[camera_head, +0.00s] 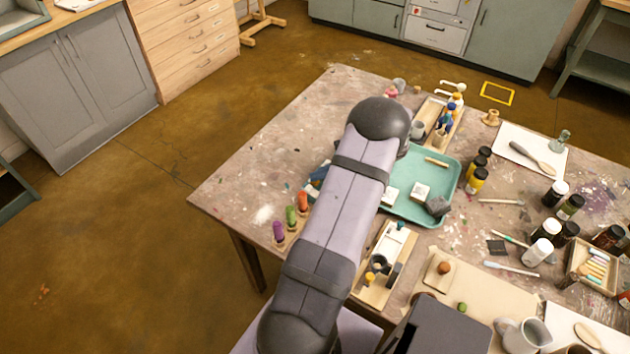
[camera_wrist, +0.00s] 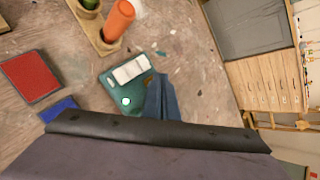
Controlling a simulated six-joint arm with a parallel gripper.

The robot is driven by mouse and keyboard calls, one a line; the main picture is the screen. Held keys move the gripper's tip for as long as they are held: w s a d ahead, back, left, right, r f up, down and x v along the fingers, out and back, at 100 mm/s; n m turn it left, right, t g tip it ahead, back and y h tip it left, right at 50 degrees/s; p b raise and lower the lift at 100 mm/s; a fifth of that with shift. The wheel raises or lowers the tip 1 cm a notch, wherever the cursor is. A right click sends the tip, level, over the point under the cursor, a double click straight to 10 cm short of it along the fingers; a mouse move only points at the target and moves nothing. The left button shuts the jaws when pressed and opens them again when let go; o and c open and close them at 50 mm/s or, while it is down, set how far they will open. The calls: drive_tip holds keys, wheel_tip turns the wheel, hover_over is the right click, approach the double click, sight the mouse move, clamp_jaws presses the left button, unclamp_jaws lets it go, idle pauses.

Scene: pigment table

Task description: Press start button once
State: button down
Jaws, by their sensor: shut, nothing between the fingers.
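A small teal device (camera_wrist: 116,89) lies on the table in the wrist view. It has a white bar (camera_wrist: 131,69) along one side and a round pale spot (camera_wrist: 126,101) that looks like a button. No start label is readable. A dark blue-grey cloth-like thing (camera_wrist: 162,97) lies right beside it, and a dark band of my own arm crosses below. My gripper shows in neither view; in the head view my arm hides it. I cannot tell how far its fingertips are from the button.
An orange tube (camera_wrist: 118,20) stands in a wooden holder beyond the device. A red pad (camera_wrist: 29,77) and a blue pad (camera_wrist: 59,108) lie nearby. In the head view, a teal tray (camera_head: 452,178), bottles and a mug (camera_head: 525,335) crowd the right side. The table's left part (camera_head: 240,190) is mostly clear.

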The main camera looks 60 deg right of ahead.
idle(0.4)
drive_tip(key=shift+r+p, duration=0.6)
drive_tip(key=shift+r, duration=0.25)
drive_tip(key=shift+r, duration=0.1)
wheel_tip(320, 180, up, 5)
drive_tip(key=p, duration=0.3)
idle(0.8)
